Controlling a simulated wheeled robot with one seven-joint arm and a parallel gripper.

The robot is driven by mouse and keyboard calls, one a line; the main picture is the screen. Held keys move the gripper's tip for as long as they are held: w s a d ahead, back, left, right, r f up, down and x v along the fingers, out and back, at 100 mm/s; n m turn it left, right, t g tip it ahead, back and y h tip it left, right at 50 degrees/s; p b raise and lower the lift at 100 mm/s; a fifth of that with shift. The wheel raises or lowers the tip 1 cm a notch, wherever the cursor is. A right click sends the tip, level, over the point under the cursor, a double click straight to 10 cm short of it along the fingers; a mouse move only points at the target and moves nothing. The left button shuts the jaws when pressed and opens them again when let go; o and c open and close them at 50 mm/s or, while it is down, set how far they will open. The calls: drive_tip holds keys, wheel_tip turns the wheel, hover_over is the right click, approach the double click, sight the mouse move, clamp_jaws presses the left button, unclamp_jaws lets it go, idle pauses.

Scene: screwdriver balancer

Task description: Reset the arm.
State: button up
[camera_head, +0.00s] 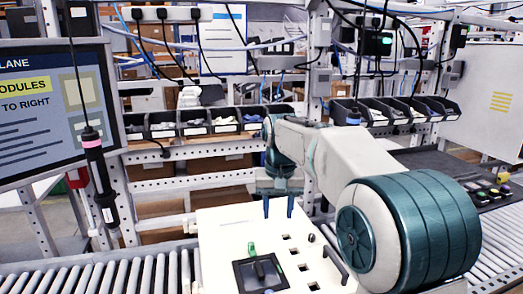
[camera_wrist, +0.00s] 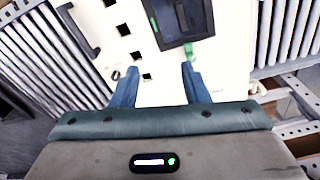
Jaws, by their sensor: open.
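My arm reaches from the lower right of the head view towards the middle. My gripper (camera_head: 279,207) points down above the far part of a white panel (camera_head: 222,228) with square holes. Its two blue fingers stand apart with nothing between them. In the wrist view my gripper (camera_wrist: 157,78) is open over the bare surface of the white panel (camera_wrist: 207,60). A hanging screwdriver (camera_head: 100,180), black with a pale band, hangs on a cable at the left of the head view, away from my gripper.
A dark device (camera_head: 261,273) sits on the panel beside a small green part (camera_head: 252,248). Roller conveyors (camera_head: 130,274) run on both sides. A rack with dark bins (camera_head: 194,124) stands behind. A sign board (camera_head: 50,110) is at the left, and a button box (camera_head: 492,192) at the right.

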drive_tip(key=s+d+f, duration=0.3)
drive_tip(key=s, duration=0.5)
drive_tip(key=s+d+f+t, duration=0.1)
drive_tip(key=s+d, duration=0.3)
drive_tip(key=s, duration=0.5)
drive_tip(key=s+d+f+t, duration=0.1)
drive_tip(key=s+d+f, duration=0.3)
drive_tip(key=s, duration=0.5)
drive_tip(key=shift+s+f, duration=0.25)
drive_tip(key=shift+f, duration=0.1)
